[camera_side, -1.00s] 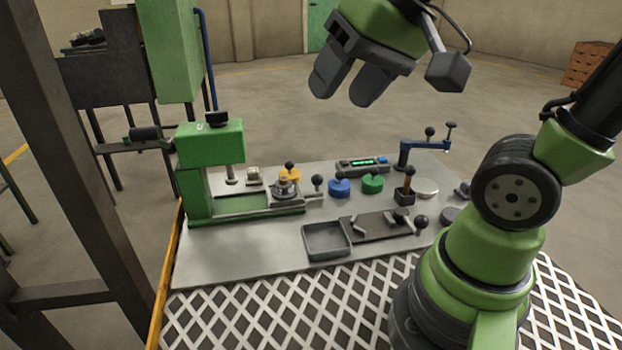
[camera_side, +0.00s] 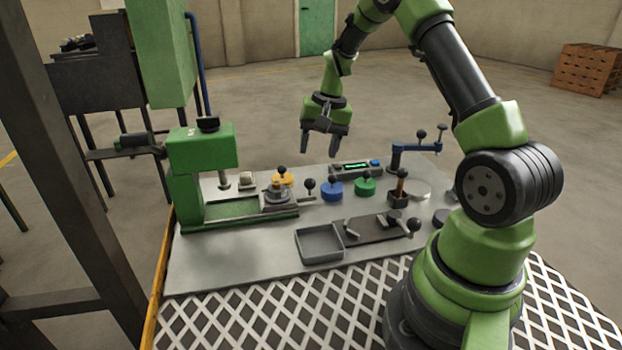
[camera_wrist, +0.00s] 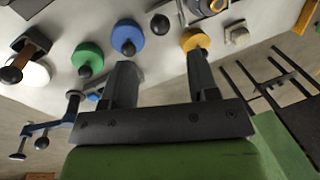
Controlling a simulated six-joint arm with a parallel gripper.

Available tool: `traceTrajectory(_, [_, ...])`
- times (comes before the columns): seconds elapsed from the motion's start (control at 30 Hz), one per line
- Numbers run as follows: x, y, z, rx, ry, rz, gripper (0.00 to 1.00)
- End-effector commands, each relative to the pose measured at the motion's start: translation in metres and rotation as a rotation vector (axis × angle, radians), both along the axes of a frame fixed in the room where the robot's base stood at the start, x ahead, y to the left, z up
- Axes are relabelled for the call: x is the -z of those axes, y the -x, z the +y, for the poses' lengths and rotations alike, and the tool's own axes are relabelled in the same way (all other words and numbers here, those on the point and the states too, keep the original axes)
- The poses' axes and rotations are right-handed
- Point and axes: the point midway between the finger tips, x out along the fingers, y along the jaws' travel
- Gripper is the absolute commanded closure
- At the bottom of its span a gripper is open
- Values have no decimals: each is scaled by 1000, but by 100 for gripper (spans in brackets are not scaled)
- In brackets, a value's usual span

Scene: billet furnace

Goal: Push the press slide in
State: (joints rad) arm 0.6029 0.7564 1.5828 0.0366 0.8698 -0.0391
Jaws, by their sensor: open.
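The green press (camera_side: 203,160) stands at the left end of the grey table. Its slide (camera_side: 279,199) is a carriage on a green rail, pulled out to the right of the press head, with a round fixture on it and a black ball knob (camera_side: 310,184) at its right end. The ball knob also shows in the wrist view (camera_wrist: 160,24). My gripper (camera_side: 318,154) is open and empty, pointing down above the back of the table, higher than the slide knob and apart from it. In the wrist view my fingers (camera_wrist: 160,75) stand apart with nothing between them.
A yellow knobbed piece (camera_side: 284,179), a blue one (camera_side: 332,191) and a green one (camera_side: 365,186) stand near the slide. A display box (camera_side: 355,168) and a blue clamp arm (camera_side: 412,148) are behind. A grey tray (camera_side: 320,244) is in front. Bare table lies between tray and rail.

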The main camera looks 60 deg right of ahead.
Motion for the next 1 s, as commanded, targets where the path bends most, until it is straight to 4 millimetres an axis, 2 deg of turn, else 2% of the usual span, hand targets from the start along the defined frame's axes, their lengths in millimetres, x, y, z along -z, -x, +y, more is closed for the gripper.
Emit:
traceTrajectory(0.2, [42, -6, 6, -1, -3, 6, 46])
traceTrajectory(0.4, [71, -11, 9, -1, -1, 3, 46])
traceTrajectory(0.6, [82, -13, 10, -1, 0, 1, 46])
traceTrajectory(0.83, [83, -13, 10, -1, 0, 0, 46])
traceTrajectory(0.87, [83, -13, 10, -1, 0, 0, 50])
traceTrajectory(1.0, [82, -13, 10, -1, -1, 0, 82])
